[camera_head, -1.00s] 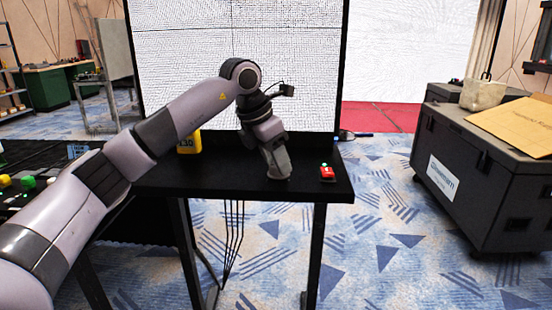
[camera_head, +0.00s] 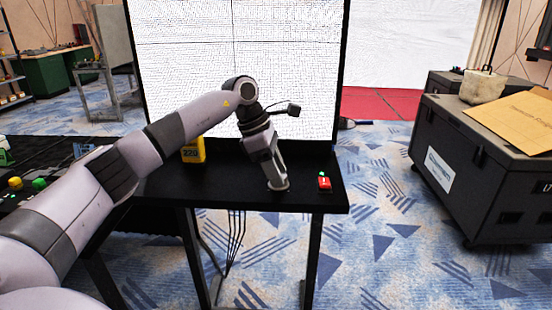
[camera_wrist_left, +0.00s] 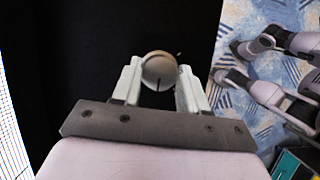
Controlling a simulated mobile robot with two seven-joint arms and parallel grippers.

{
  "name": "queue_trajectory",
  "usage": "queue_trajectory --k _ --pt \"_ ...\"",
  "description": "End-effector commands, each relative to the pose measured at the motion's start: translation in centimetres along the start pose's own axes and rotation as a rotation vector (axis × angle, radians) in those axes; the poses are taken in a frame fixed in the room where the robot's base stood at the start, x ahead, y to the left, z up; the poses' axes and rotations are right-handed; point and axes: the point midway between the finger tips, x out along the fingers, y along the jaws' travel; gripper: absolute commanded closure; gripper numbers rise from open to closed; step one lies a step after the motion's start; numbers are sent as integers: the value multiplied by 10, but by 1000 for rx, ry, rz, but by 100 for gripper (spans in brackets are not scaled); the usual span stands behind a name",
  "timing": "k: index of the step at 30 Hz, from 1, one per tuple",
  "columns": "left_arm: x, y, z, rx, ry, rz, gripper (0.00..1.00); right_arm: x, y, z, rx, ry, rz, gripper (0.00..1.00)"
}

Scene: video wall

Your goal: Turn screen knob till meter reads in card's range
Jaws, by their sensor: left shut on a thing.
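The knob (camera_wrist_left: 160,72) is a round, pale grey-brown knob with a dark line on its face, seen in the left wrist view. My left gripper (camera_wrist_left: 160,84) is shut on it, one finger on each side. In the head view my left gripper (camera_head: 277,184) points down at the black table, and its wrist hides the knob. The yellow meter (camera_head: 193,150) stands upright behind my arm, partly covered; its small digits look like 220. I cannot make out a card with a range. My right gripper is not in view.
The big white screen (camera_head: 290,60) stands behind the black table (camera_head: 225,188). A dark case (camera_head: 480,165) stands on the floor at right. Dark cables hang below the table.

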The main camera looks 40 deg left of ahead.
Motion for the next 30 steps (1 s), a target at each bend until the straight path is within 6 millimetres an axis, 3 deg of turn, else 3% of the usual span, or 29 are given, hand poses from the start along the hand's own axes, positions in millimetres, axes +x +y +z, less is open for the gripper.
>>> queue_trajectory --k 3,13,30 --pt "-3 1 2 90 -2 -39 87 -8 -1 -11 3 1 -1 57" --pt "-1 2 2 276 -1 -114 87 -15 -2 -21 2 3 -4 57" --pt "0 2 1 348 1 -142 87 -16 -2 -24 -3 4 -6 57"
